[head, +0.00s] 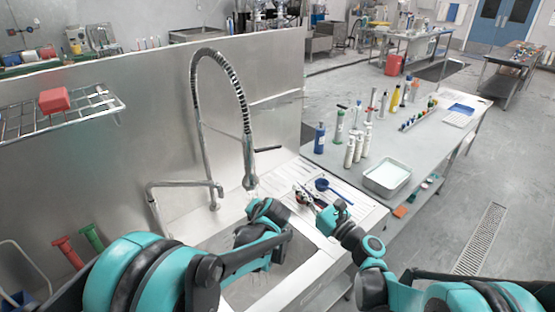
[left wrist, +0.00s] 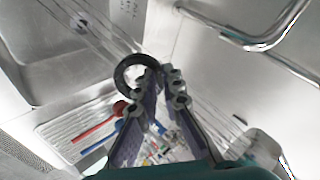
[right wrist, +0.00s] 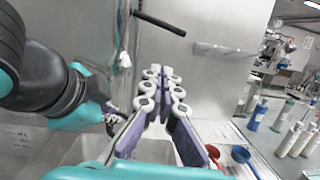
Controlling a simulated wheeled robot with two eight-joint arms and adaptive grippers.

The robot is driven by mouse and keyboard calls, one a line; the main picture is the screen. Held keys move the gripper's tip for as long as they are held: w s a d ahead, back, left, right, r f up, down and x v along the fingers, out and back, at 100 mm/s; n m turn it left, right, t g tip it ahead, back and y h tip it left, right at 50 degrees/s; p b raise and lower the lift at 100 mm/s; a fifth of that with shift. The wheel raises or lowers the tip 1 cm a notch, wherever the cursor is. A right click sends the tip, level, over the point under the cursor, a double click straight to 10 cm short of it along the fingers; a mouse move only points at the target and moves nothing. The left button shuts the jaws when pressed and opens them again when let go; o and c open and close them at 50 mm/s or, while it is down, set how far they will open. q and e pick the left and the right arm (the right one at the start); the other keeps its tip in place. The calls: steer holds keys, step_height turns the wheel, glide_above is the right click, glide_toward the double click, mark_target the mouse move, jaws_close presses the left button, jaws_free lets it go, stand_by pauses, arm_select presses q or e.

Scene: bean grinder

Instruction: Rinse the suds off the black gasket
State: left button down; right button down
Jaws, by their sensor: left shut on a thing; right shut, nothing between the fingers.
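The black gasket (left wrist: 130,75) is a dark ring held at the fingertips of my left gripper (left wrist: 160,78), which is shut on its edge. Thin streaks of water run past it in the left wrist view; I cannot make out whether suds remain on it. In the head view the gasket is hidden by my left arm, close below the spray head (head: 249,178) of the spring-hose tap (head: 205,130), over the sink (head: 255,285). My right gripper (right wrist: 161,74) is shut and empty, to the right of the tap above the draining area.
A blue spoon (head: 322,184) and a red spoon (right wrist: 213,151) lie on the ribbed drainboard (left wrist: 50,132). Bottles (head: 350,150) and a metal tray (head: 387,178) stand on the right-hand bench. A wire shelf (head: 60,115) hangs at left. The tap's black lever (right wrist: 160,23) sticks out sideways.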

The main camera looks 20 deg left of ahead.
steer(key=m, duration=0.2)
glide_toward(268, 149)
steer(key=w+a+f, duration=0.3)
steer(key=a+f, duration=0.1)
steer(key=shift+w+a+r+t, duration=0.1)
steer(key=shift+w+a+r, duration=0.2)
steer(key=shift+r, duration=0.2)
steer(key=shift+w+a+r+t, duration=0.15)
steer(key=shift+w+r, duration=0.15)
steer(key=shift+r, duration=0.2)
steer(key=shift+w+a+r+t, duration=0.1)
steer(key=shift+w+a+r, duration=0.2)
steer(key=shift+r, duration=0.15)
steer(key=shift+d, duration=0.1)
